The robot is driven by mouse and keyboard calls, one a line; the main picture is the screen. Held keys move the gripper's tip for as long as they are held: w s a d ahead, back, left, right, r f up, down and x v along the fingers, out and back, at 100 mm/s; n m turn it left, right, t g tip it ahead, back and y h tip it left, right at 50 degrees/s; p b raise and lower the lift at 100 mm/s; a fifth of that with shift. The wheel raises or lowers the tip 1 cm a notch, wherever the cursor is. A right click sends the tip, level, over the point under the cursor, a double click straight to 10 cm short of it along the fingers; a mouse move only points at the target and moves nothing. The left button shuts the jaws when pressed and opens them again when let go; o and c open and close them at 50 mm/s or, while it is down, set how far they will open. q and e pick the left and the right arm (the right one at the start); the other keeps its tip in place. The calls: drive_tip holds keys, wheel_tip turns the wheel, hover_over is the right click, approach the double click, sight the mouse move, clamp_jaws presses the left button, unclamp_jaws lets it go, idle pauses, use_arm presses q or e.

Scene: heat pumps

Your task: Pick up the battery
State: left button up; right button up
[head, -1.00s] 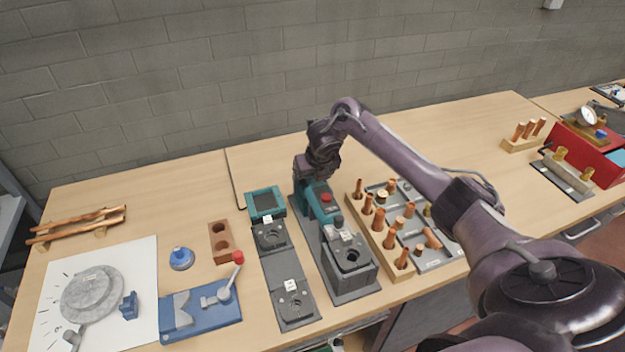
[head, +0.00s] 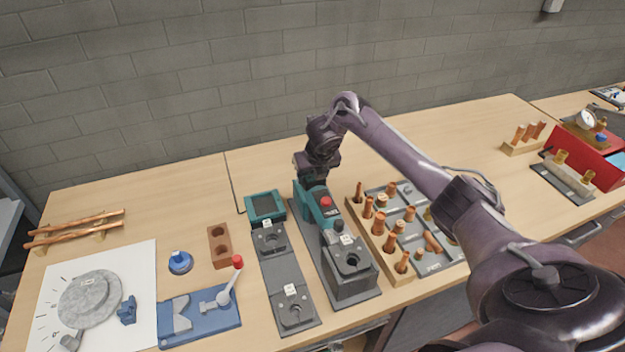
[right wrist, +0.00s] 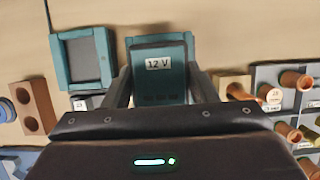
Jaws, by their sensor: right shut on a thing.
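The battery (right wrist: 158,80) is a teal and dark block with a white "12 V" label, in the middle of the right wrist view. My right gripper (right wrist: 161,88) is shut on it, with one finger on each side. In the head view my right gripper (head: 311,176) points down at the rear of the teal machine with a red button (head: 323,207). There the battery is hard to tell apart from the teal machine, and I cannot tell whether they touch. My left gripper is not in view.
A teal-framed display unit (head: 265,206) stands just left of the machine. A tray of copper parts (head: 400,225) stands close on the right. A blue fixture with a red-knobbed lever (head: 200,315) is at the front left. The table behind the tray is largely clear.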

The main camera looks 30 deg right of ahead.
wheel_tip(320, 180, up, 3)
drive_tip(key=shift+w+r, duration=0.1)
drive_tip(key=shift+r, duration=0.1)
wheel_tip(320, 180, up, 15)
drive_tip(key=p, duration=0.7)
drive_tip(key=shift+a, duration=0.1)
